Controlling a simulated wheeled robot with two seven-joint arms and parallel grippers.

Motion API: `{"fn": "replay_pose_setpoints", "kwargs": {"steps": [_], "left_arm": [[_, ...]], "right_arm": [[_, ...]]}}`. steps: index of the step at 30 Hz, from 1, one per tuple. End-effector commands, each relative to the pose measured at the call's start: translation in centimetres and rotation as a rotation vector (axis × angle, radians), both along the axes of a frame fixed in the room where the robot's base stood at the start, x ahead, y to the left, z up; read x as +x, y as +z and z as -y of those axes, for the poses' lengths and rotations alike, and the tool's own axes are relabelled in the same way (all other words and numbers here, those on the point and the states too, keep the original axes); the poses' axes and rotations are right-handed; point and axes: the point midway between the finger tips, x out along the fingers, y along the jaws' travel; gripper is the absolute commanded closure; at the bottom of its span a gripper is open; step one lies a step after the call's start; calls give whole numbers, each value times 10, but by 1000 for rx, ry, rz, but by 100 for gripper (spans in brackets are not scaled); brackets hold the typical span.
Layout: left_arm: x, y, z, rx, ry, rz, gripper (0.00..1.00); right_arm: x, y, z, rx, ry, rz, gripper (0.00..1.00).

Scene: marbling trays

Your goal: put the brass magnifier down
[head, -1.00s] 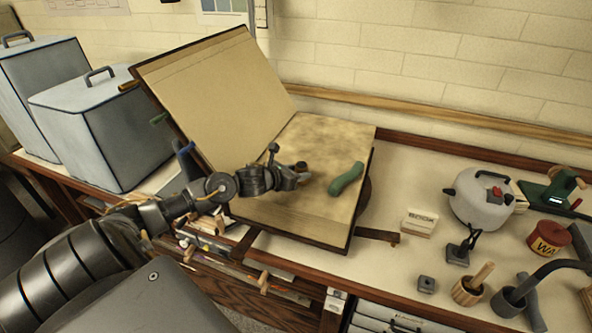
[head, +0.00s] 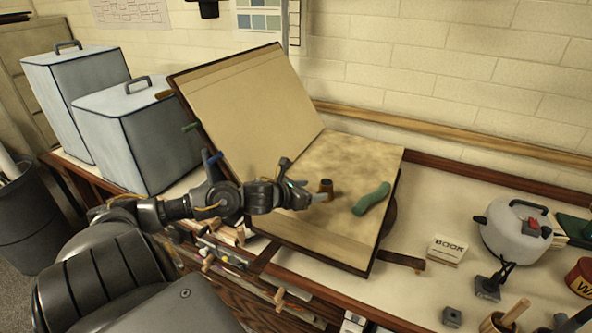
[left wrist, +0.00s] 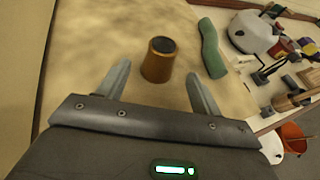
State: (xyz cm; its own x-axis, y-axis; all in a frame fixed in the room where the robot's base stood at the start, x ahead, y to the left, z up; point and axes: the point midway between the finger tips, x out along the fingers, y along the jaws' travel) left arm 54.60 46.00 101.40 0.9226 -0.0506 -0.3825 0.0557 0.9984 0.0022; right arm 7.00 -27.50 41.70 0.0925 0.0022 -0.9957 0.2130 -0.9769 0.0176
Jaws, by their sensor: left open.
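The brass magnifier (head: 326,187), a small brass cylinder with a dark top, stands upright on the mottled lower board of the open folder-like stand (head: 322,238). It also shows in the left wrist view (left wrist: 157,66), where it stands just ahead of and between the two spread fingertips, with a gap on both sides. My left gripper (head: 309,198) is open and empty, just left of the magnifier in the head view. In the left wrist view, my left gripper (left wrist: 158,72) shows both fingers. My right gripper is not in view.
A green curved object (head: 371,199) lies on the board right of the magnifier. A book block (head: 447,250), a white lidded pot (head: 514,236) and small tools stand farther right on the bench. The upright back board (head: 250,110) rises behind my gripper.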

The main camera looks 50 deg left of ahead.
Motion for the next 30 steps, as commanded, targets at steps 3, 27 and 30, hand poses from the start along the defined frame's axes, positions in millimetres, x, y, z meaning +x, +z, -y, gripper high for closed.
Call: {"fn": "replay_pose_setpoints", "kwargs": {"steps": [3, 27, 30], "left_arm": [[-20, 4, -2, 5, -2, -4, 35], [-59, 25, -3, -2, -1, 1, 35], [-59, 25, -3, -2, -1, 1, 35]], "right_arm": [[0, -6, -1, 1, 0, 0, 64], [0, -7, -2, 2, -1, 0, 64], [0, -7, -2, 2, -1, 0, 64]]}}
